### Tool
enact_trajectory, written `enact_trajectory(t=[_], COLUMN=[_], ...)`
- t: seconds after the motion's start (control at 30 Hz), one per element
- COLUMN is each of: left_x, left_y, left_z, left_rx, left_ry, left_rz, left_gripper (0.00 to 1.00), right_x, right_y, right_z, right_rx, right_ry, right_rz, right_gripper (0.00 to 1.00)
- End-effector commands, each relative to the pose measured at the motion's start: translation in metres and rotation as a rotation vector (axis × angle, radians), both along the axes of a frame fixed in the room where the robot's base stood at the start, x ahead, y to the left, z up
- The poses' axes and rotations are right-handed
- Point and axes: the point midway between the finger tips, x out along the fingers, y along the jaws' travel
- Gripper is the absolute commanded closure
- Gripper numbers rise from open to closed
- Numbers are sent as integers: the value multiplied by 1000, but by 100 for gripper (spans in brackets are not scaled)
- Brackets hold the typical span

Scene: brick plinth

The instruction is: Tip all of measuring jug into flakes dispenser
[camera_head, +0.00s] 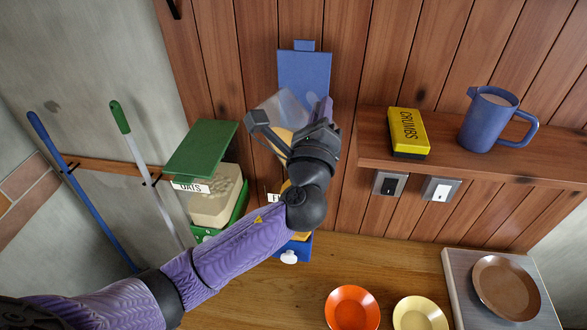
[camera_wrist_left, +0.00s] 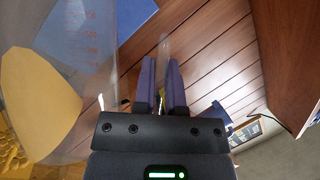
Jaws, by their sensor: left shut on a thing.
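The measuring jug (camera_head: 282,104) is clear and looks tilted in the head view, with a yellow load inside. In the left wrist view the jug (camera_wrist_left: 85,95) fills the left side, with red scale marks and a yellow mass (camera_wrist_left: 38,95). My left gripper (camera_head: 318,106) is shut on a clear upright part, apparently the jug's handle, between its fingers (camera_wrist_left: 163,70). The flakes dispenser (camera_head: 305,73) is blue, with its lid raised against the wall. My arm and the jug hide its mouth and most of its body. My right gripper is out of view.
A green dispenser (camera_head: 200,152) with its lid up stands to the left. Orange (camera_head: 352,308) and cream (camera_head: 420,313) bowls and a brown plate (camera_head: 506,287) sit in front.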

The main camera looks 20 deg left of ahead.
Motion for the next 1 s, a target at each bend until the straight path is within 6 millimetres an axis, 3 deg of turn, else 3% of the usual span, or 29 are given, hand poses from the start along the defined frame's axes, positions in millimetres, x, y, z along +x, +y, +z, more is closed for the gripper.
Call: enact_trajectory(t=[1.0], left_x=[-1], left_y=[-8], left_z=[-4], left_rx=[60], left_ry=[-8], left_rz=[-1], left_gripper=[100], right_x=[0], right_y=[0], right_z=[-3], right_rx=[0], right_ry=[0], right_rz=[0], right_gripper=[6])
